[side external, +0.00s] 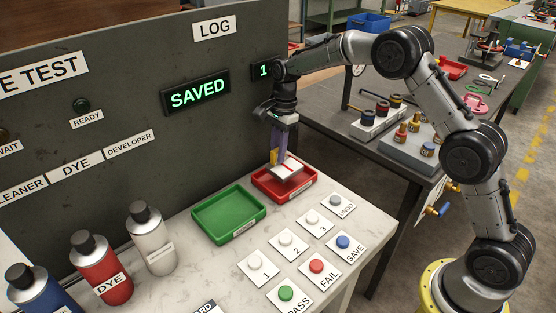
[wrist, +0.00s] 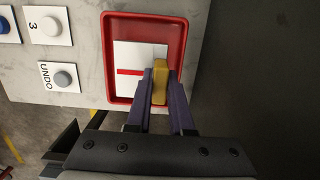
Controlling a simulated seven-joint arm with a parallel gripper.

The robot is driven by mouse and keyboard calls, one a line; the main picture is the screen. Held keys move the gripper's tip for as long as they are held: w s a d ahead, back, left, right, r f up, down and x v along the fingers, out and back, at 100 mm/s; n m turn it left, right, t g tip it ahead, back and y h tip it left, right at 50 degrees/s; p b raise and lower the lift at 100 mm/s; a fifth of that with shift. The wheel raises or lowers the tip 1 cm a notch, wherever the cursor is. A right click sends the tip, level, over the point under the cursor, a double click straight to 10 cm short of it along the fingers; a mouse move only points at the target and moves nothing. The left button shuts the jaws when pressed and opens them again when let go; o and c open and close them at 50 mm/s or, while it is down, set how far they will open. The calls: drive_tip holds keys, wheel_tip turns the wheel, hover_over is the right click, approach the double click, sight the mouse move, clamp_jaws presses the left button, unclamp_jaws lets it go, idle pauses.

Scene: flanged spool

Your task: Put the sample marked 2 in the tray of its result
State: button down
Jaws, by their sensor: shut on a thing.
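The sample is a white plate with a red line (side external: 287,172), and no number can be read on it. A yellow grip piece (wrist: 160,82) stands at the plate's edge. My gripper (side external: 279,158) points down and its purple fingers are shut on the yellow piece. The plate is over or in the red tray (side external: 262,184); I cannot tell whether it touches the floor. In the wrist view the white plate (wrist: 130,62) lies within the tray's rim (wrist: 111,60). The green tray (side external: 229,214) beside it is empty. Both tray labels are too small to read.
A lit display (side external: 195,94) reads SAVED; a second display (side external: 263,71) shows 1, partly hidden by my arm. Buttons 1, 2, 3, UNDO, PASS, FAIL and SAVE (side external: 343,242) are in front of the trays. Three bottles (side external: 151,240) stand left. The dark panel rises close behind.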

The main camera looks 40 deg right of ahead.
drive_tip(key=shift+f, duration=1.45)
drive_tip(key=shift+f, duration=0.1)
drive_tip(key=c, duration=0.8)
unclamp_jaws()
drive_tip(key=shift+f, duration=0.15)
drive_tip(key=r, duration=0.4)
drive_tip(key=d+r, duration=0.1)
drive_tip(key=r, duration=0.7)
drive_tip(key=shift+d+r, duration=0.25)
